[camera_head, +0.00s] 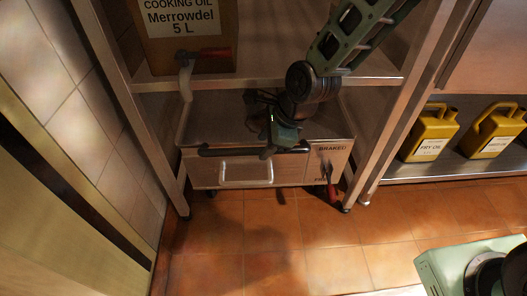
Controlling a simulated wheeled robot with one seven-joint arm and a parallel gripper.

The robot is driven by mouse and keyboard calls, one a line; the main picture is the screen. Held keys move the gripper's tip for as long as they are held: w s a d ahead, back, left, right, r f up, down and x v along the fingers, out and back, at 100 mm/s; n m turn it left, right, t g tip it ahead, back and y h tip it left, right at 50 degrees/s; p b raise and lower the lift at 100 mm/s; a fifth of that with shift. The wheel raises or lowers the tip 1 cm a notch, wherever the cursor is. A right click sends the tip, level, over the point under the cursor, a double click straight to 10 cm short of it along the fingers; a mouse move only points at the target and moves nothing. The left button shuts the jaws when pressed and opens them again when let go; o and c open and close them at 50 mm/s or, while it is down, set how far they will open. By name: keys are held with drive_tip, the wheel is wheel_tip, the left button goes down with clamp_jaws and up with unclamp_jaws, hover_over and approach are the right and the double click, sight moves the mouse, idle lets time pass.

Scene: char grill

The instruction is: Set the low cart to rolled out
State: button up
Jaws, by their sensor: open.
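The low cart (202,176) is a steel box on casters, standing under the lower shelf of the steel rack. A black push bar (225,152) runs across its front top edge. Below it is a pale loop handle (246,183). A panel at the front right reads BRAKED at the top and, partly covered, seemingly FREE below. A red-handled lever (332,193) there points down. My gripper (268,151) is open at the middle of the black bar. I cannot tell whether its fingers straddle the bar or touch it.
The rack's front legs flank the cart closely. An oil container (190,45) with a tap stands on the shelf (270,80) above. Yellow fry-oil jugs (430,133) sit on a shelf at right. The tiled floor (285,240) before the cart is clear.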

drive_tip(key=shift+x, duration=0.85)
